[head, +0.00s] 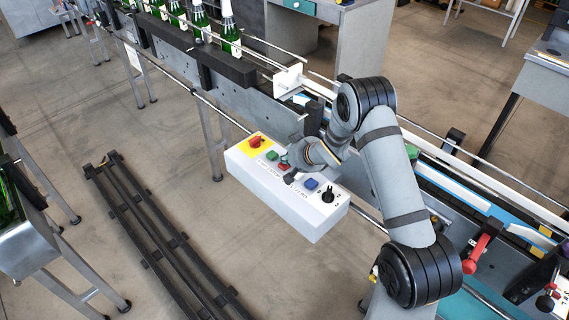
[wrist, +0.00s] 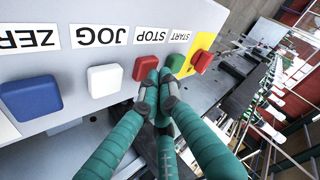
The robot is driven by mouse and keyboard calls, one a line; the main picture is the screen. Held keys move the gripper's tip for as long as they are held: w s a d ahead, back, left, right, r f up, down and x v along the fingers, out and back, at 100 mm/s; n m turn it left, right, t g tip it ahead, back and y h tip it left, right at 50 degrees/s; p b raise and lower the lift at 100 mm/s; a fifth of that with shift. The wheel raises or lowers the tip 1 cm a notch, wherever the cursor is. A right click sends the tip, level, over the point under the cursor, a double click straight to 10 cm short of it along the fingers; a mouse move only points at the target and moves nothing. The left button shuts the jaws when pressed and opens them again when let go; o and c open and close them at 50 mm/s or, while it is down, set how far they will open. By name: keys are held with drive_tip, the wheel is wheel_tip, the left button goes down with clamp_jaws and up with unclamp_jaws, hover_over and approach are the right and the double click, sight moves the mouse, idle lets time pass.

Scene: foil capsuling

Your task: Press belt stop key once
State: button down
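The white control box (head: 285,190) hangs beside the conveyor. In the wrist view its labels appear upside down. The red STOP key (wrist: 146,67) sits between the white JOG key (wrist: 104,80) and the green START key (wrist: 175,63). The STOP key also shows in the head view (head: 284,164). My gripper (wrist: 160,90) has its teal fingers closed together, with nothing seen between them. Its tips are in front of the STOP key's lower part and the START key's edge. I cannot tell whether they touch a key. In the head view my gripper partly covers the box's middle.
A red knob (wrist: 202,61) on a yellow plate is beside START. The blue ZERO key (wrist: 30,97) is beyond JOG. A black selector knob (head: 327,195) is at the box's near end. Green bottles (head: 230,38) stand on the conveyor behind.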

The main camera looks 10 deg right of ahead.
sight(286, 166)
drive_tip(key=shift+r+p, duration=0.65)
drive_tip(key=shift+r, duration=0.2)
drive_tip(key=shift+r, duration=0.1)
drive_tip(key=shift+r+p, duration=1.85)
drive_tip(key=shift+r, duration=0.6)
